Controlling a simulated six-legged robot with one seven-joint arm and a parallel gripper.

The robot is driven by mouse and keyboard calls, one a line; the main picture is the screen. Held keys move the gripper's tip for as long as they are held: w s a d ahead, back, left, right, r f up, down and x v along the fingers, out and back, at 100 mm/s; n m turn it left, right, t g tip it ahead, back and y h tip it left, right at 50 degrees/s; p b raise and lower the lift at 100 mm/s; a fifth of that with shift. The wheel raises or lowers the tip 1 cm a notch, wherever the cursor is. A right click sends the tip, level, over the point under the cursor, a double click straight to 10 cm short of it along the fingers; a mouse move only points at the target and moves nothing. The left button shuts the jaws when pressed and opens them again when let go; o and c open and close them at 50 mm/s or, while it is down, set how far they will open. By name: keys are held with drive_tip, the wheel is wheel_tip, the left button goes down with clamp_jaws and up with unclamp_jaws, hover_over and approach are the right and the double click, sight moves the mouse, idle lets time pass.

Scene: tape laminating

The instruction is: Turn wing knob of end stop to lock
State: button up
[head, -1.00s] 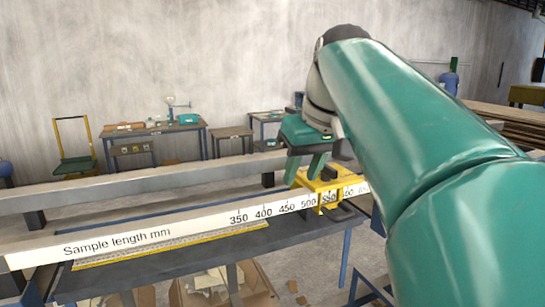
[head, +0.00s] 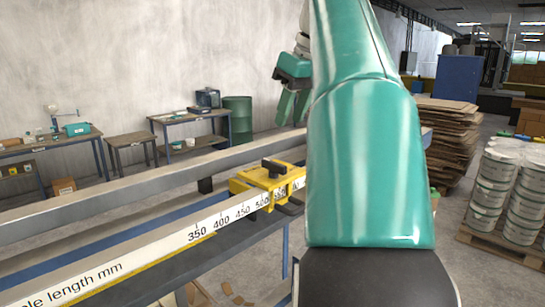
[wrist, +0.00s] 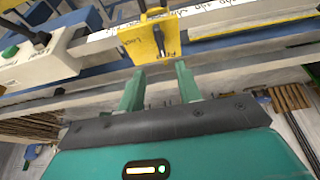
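The yellow end stop (head: 262,183) sits on the scale rail near the 500 mark. Its dark wing knob (head: 274,167) stands on top of it. In the wrist view the yellow end stop (wrist: 139,42) carries printed lettering, and the dark knob (wrist: 159,38) lies just ahead of my fingers. My gripper (wrist: 160,72) is open and empty, its two green fingers apart. In the head view my gripper (head: 291,118) hangs above and beyond the end stop, clear of the knob. My arm partly hides it and the rail's right end.
The white scale rail (head: 150,262) runs in front of a grey beam (head: 120,192). In the wrist view a pale block (wrist: 38,66) with a dark handle stands at left. Stacked boards (head: 455,130) and white buckets (head: 495,180) stand at right.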

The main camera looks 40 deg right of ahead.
sight(274, 162)
drive_tip(key=x, duration=1.1)
drive_tip(key=shift+c, duration=0.2)
clamp_jaws()
